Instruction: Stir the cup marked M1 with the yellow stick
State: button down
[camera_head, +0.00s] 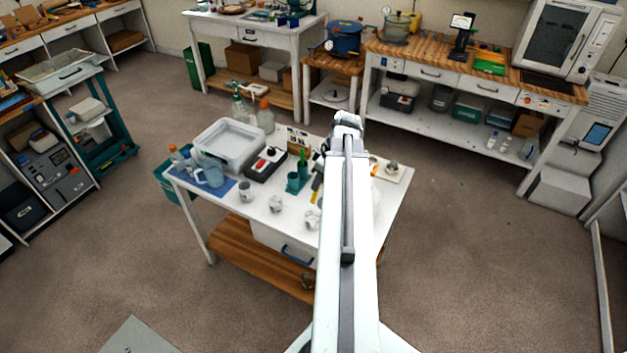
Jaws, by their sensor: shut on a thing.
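The end of my arm, with my gripper (347,119), reaches over the white work table (230,208). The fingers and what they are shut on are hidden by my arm. Three small whitish cups stand on the table left of my arm: one at the left (245,190), one in the middle (275,204), one at the right (312,218) close to my arm. Their marks are too small to read, so I cannot tell which is M1. A small yellow piece (317,184) shows just left of my arm; I cannot tell whether it is the yellow stick.
A pale tub (229,143), a blue jug (211,173), a dark device with a red button (266,163) and a green cup with tools (294,182) stand on the table. Bottles (265,116) stand behind the tub. Floor is open around the table.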

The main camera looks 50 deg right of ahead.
notch_tip(320, 180, down, 12)
jog(key=b, duration=1.1)
jog(key=shift+w+a+r, duration=0.15)
jog(key=shift+a, duration=0.1)
